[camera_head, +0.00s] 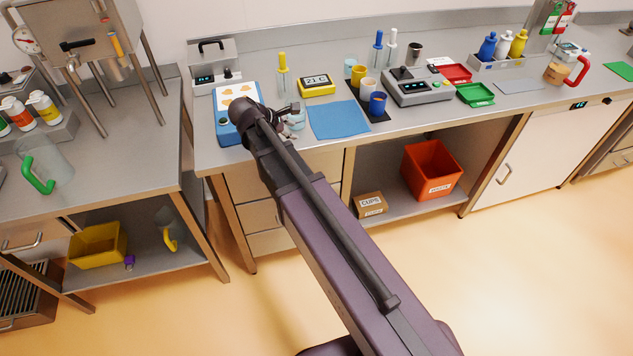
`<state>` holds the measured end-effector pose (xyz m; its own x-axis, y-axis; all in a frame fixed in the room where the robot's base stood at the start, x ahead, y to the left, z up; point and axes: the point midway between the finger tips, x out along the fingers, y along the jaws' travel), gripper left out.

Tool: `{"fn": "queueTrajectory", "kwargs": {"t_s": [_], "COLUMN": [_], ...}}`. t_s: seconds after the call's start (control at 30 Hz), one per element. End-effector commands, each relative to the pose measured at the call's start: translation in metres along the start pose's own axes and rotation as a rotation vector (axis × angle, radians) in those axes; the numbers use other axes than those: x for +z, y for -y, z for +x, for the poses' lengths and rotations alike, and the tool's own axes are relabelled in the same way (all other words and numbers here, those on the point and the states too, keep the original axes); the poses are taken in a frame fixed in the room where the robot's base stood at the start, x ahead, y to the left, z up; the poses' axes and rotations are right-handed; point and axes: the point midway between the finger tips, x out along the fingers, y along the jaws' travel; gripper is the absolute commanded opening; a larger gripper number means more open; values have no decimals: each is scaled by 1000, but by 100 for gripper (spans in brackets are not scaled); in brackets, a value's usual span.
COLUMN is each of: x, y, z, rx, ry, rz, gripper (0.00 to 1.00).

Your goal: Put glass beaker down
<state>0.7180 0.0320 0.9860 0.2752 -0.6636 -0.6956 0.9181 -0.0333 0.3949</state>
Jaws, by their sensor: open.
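A small, pale blue, see-through vessel that looks like the glass beaker (298,121) is at the counter's front part, just left of the blue cloth (338,119). My gripper (291,128) is right at it, and its fingers partly cover it. The gripper is open. My arm comes up from the lower right and hides part of the area. I cannot tell whether the fingers touch the beaker, or whether its base rests fully on the counter (400,125).
A yellow timer (317,86) is behind. A dark mat with cups (377,104) and a grey scale (418,90) stand to the right. The blue cloth is bare. An orange bin (432,170) is on the shelf below.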

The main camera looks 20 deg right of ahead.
Motion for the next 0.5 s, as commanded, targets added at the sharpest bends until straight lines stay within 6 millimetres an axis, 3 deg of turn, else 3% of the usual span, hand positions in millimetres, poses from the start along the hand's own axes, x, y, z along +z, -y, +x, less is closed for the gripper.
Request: {"fn": "queueTrajectory", "kwargs": {"t_s": [0.03,0.2,0.5], "x": [9,22,37], "y": [20,69,149], "z": [7,22,23], "rx": [-44,-213,-567], "ry": [-35,-143,-246], "rz": [90,419,972], "gripper": [45,45,45]}}
